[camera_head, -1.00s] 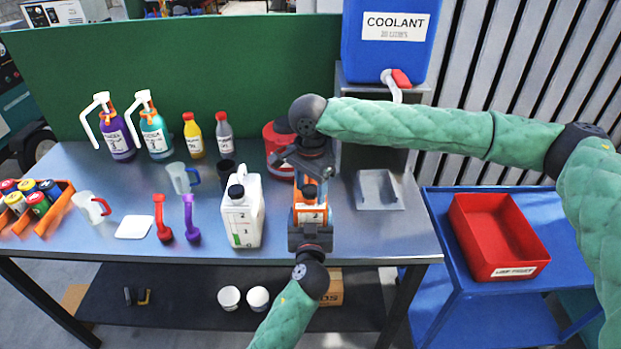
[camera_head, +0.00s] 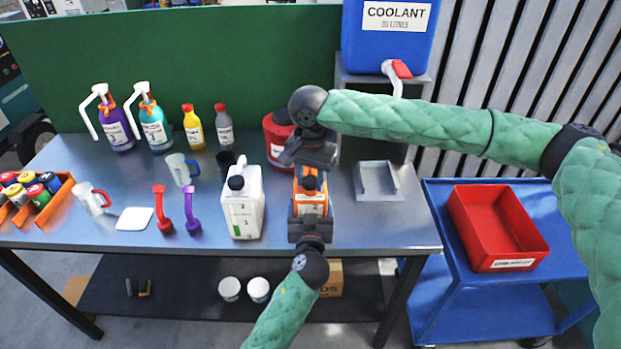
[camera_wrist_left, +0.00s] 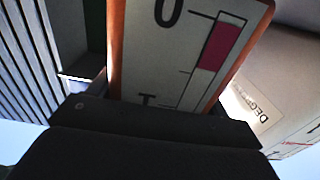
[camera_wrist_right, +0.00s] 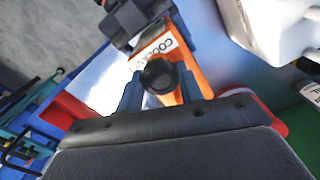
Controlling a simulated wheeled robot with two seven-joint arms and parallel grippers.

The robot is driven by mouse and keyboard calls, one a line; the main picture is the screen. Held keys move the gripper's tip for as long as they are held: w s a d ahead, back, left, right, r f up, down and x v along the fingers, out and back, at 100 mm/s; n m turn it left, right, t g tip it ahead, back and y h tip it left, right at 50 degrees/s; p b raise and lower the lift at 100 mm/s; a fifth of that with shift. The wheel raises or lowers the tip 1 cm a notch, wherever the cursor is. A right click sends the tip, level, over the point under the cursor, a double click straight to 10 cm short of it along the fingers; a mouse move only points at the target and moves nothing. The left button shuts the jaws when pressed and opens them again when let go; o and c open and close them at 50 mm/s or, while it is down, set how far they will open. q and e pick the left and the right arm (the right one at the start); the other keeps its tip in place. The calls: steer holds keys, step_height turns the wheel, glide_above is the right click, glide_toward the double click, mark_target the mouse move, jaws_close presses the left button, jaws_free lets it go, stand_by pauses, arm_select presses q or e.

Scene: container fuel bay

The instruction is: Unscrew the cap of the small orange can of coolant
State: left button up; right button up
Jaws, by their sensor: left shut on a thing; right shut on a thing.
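The small orange can of coolant (camera_head: 311,205) stands upright near the front edge of the steel bench, right of the white jug. My left gripper (camera_head: 309,217) is shut on the can's body from the front. The left wrist view shows the can's pale label with level marks (camera_wrist_left: 185,50) close up. My right gripper (camera_head: 308,172) reaches over the can from behind and is shut on its dark cap (camera_wrist_right: 160,76). In the right wrist view the blue fingers stand on either side of the cap. Whether the cap is loose from the neck cannot be told.
A white jug (camera_head: 243,208) stands close left of the can. A red container (camera_head: 273,135) stands behind, and a grey tray (camera_head: 378,184) lies to the right. A red bin (camera_head: 497,235) sits on the blue cart.

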arm_select(q)
steer(key=shift+f, duration=0.1)
arm_select(e)
steer(key=n, duration=0.5)
steer(key=shift+n, duration=0.3)
steer(key=n, duration=1.3)
steer(key=shift+n, duration=0.3)
steer(key=n, duration=0.9)
steer(key=shift+r+n, duration=0.1)
steer(key=shift+n, duration=0.3)
steer(key=n, duration=0.9)
steer(key=shift+r, duration=0.9)
